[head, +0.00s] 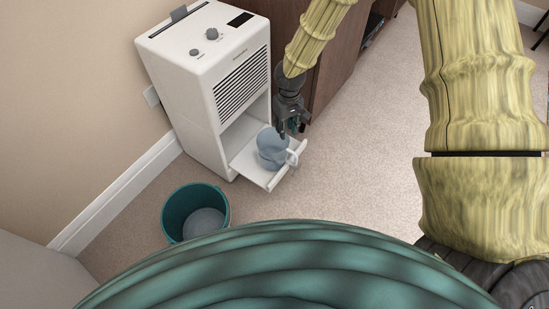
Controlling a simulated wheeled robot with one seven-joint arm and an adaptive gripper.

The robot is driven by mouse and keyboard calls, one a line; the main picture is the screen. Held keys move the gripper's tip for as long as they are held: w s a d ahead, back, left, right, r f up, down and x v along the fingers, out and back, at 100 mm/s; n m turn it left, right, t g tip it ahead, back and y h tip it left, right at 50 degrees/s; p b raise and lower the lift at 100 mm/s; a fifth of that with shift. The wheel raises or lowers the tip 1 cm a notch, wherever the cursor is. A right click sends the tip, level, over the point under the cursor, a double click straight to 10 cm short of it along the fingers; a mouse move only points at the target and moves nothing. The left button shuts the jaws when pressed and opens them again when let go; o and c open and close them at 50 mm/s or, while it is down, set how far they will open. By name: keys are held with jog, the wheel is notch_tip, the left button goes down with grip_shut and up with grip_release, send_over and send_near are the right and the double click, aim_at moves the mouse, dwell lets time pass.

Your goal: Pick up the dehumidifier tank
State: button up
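The dehumidifier tank (271,150) is a blue-grey jug with a pale handle on its right side. It sits on the pulled-out white tray (268,182) at the front of the white dehumidifier (205,75). My gripper (291,130) is dark and points down just above and behind the tank's upper right, close to the handle. I cannot tell whether it touches the tank. The fingers are small and dark, so their opening is unclear.
A teal bucket (195,212) stands on the carpet to the left of the tray. A brown wooden cabinet (335,55) stands close to the right of the dehumidifier. The carpet (365,150) right of the tray is clear.

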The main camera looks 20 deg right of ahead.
jog(key=shift+w+d+f+b, duration=0.1)
jog(key=shift+d+f+b, duration=0.1)
jog(key=shift+f+b, duration=1.95)
jog(key=shift+w+d+f+b, duration=0.15)
jog(key=shift+f+b, duration=0.85)
jog(key=shift+f, duration=2.25)
jog(key=shift+c, duration=0.4)
grip_shut()
